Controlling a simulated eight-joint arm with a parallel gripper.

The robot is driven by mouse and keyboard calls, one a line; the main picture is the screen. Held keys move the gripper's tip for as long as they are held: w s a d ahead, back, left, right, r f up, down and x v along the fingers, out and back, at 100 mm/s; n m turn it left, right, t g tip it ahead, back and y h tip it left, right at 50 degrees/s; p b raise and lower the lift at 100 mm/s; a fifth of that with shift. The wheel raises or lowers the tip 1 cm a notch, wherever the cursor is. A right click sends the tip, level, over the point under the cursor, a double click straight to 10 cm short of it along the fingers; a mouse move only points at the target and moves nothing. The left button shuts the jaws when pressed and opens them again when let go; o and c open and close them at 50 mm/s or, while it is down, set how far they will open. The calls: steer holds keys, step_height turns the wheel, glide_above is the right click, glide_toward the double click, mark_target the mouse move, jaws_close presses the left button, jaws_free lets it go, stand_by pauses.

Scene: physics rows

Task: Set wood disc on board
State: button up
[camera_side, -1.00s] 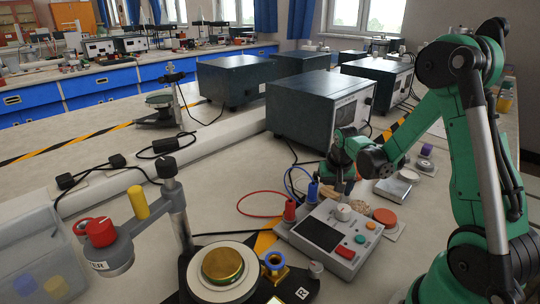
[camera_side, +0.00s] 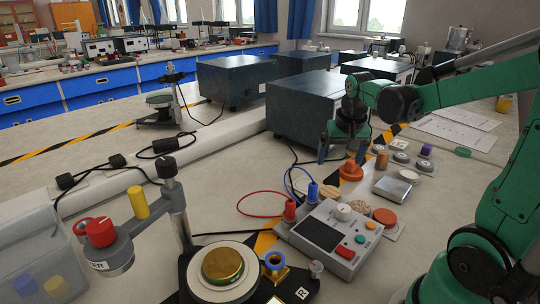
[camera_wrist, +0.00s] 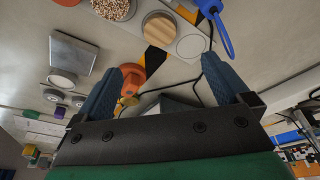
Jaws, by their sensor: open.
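The wood disc (camera_wrist: 159,29) lies flat beyond my fingertips in the wrist view, between a speckled disc and a pale round spot (camera_wrist: 190,45). In the side view the wood disc (camera_side: 331,192) shows small, behind the grey control box. It appears to rest on a pale flat board, but I cannot tell the board's edges clearly. My gripper (camera_side: 339,152) is open, empty and raised above the table, behind the disc. Its two blue fingers stand wide apart in the wrist view (camera_wrist: 162,85), with nothing gripped.
An orange knob-like piece (camera_side: 350,171) stands below my gripper. A silver square plate (camera_side: 391,187) and several small round pieces lie to its right. The control box (camera_side: 330,236) with red and blue plugs is in front. A dark box (camera_side: 308,105) stands behind.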

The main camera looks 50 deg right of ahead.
steer(key=s+a+r+n+t+y, duration=0.1)
steer(key=a+n+t, duration=0.4)
steer(key=a, duration=1.2)
steer(key=r+n+y, duration=0.1)
steer(key=n, duration=0.3)
steer(key=shift+s, duration=0.2)
steer(key=shift+o, duration=0.3)
